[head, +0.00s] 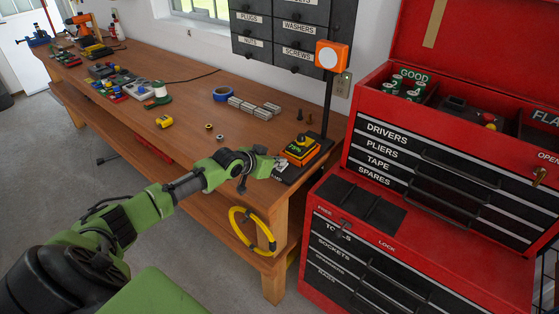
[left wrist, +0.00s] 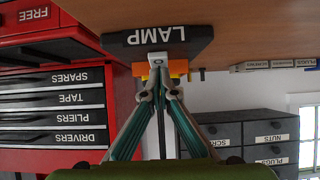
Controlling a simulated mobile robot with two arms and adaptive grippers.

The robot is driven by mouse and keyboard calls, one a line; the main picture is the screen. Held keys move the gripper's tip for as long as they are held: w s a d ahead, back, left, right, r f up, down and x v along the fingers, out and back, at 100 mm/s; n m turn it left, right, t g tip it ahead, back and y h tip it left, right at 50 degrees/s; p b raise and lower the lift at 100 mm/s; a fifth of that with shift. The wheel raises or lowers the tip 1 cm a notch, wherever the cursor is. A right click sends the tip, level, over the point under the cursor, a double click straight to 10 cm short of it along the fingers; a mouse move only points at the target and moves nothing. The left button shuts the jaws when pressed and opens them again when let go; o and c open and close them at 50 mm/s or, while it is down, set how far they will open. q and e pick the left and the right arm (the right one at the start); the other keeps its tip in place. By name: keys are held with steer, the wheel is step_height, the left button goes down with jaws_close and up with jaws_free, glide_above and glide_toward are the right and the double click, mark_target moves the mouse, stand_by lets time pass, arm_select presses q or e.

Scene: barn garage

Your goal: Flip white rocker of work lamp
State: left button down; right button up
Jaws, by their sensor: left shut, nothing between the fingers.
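The work lamp has an orange head with a white face (head: 333,56) on a dark post. Its black base (head: 318,150) carries a yellow and orange box (head: 301,150) with a small green display, at the bench's front right corner. In the upside-down left wrist view, the base shows its LAMP label (left wrist: 156,36). The white rocker (left wrist: 166,64) shows there beside the orange box, just beyond my fingertips. My left gripper (head: 279,161) is shut and empty, at the base's front left; it also shows in the left wrist view (left wrist: 158,92). Contact with the rocker cannot be told.
The wooden bench (head: 190,100) holds blue tape (head: 222,94), grey bars (head: 254,107), a yellow tape measure (head: 164,121) and small nuts near my arm. A red tool chest (head: 385,130) stands close on the right. A yellow hose loop (head: 252,231) hangs at the bench front.

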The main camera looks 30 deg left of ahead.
arm_select(q)
steer(key=shift+f, duration=0.1)
steer(key=shift+w+f+b, duration=0.15)
steer(key=shift+f+b, duration=0.1)
steer(key=shift+b, duration=0.15)
steer(key=shift+w, duration=0.25)
steer(key=shift+w+d+r+b, duration=0.1)
steer(key=shift+w+r+b, duration=0.25)
steer(key=shift+w, duration=0.35)
steer(key=shift+r, duration=0.1)
